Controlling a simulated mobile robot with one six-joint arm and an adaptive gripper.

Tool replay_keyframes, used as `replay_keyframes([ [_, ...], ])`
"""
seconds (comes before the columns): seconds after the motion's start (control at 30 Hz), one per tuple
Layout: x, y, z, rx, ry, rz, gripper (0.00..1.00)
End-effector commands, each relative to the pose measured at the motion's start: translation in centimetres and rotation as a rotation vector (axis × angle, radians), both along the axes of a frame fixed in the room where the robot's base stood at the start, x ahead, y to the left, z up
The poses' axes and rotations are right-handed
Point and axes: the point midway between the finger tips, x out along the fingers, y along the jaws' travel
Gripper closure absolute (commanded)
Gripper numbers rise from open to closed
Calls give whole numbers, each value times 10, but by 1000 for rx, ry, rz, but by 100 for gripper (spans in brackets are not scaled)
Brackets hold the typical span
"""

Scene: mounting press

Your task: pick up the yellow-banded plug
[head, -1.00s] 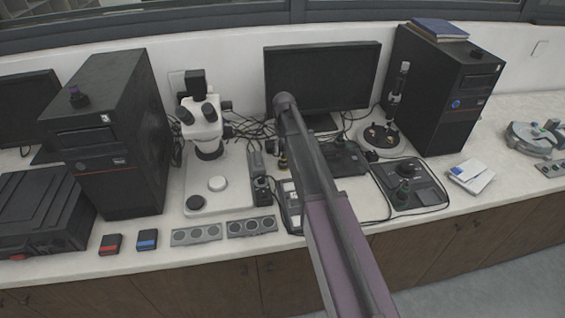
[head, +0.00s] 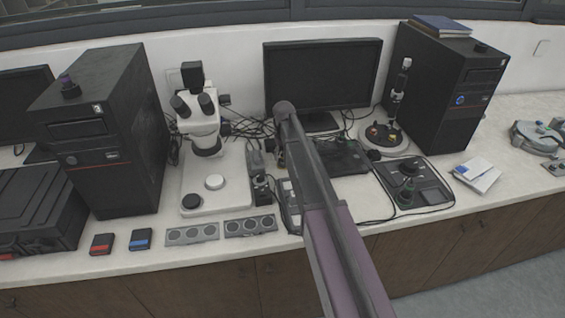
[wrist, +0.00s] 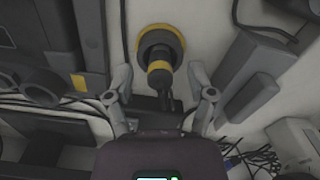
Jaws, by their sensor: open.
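The yellow-banded plug (wrist: 159,71) shows in the wrist view as a dark cylinder with a yellow band, on a wider round dark base with a yellow ring. My gripper (wrist: 160,76) is open, with one finger left of the plug and one right of it. Gaps show between the fingers and the plug, and nothing is held. How far the fingertips are from the plug in depth, I cannot tell. In the head view my arm covers the middle of the bench, and my gripper is hidden there. I cannot make out the plug clearly in that view.
In the wrist view a grey block (wrist: 255,80) stands close right of the right finger; a dark unit with a yellow patch (wrist: 78,83) is at left. In the head view, a microscope (head: 200,125) stands left of my arm, a monitor (head: 330,75) behind, a knobbed control box (head: 425,185) right.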

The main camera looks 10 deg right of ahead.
Motion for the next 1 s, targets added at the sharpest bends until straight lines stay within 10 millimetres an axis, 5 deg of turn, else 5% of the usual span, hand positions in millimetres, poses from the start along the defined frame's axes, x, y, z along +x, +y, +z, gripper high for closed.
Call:
replay_keyframes([
  [0.47, 0, 0, 0, 0, 0, 0, 30],
  [0.7, 0, 0, 0, 0, 0, 0, 98],
  [1.0, 0, 0, 0, 0, 0, 0, 100],
])
